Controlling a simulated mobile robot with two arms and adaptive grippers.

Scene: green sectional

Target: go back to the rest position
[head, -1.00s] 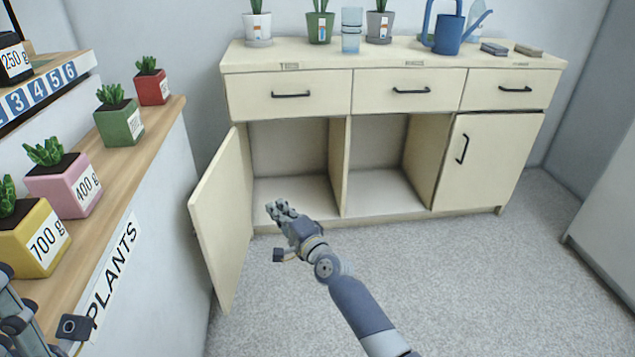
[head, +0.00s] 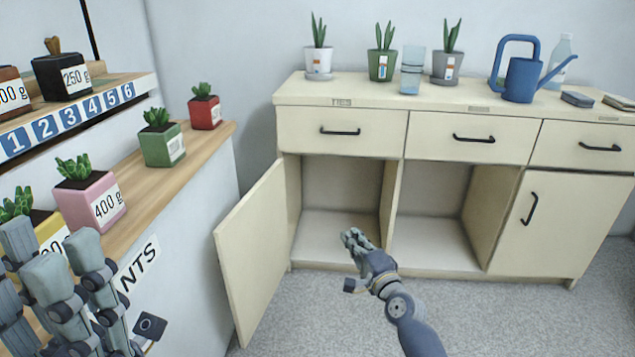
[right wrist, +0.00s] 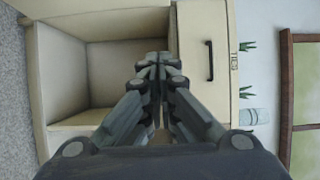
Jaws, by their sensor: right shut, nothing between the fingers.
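My right gripper (head: 355,240) is in front of the cabinet's open lower left compartment in the head view. Its fingers are together with nothing between them, as the right wrist view (right wrist: 158,62) also shows. My left gripper (head: 65,260) is at the lower left of the head view, in front of the plant shelf. It covers part of the yellow pot, and I cannot tell whether its fingers are open or shut. The cream cabinet (head: 365,132) has its left door (head: 255,255) swung open. Both visible open compartments look empty.
The wooden plant shelf (head: 185,165) on the left holds a pink pot (head: 85,205), a green pot (head: 160,148) and a red pot (head: 205,112). A blue watering can (head: 522,80) and potted plants stand on the cabinet. Grey carpet (head: 500,320) is clear in front.

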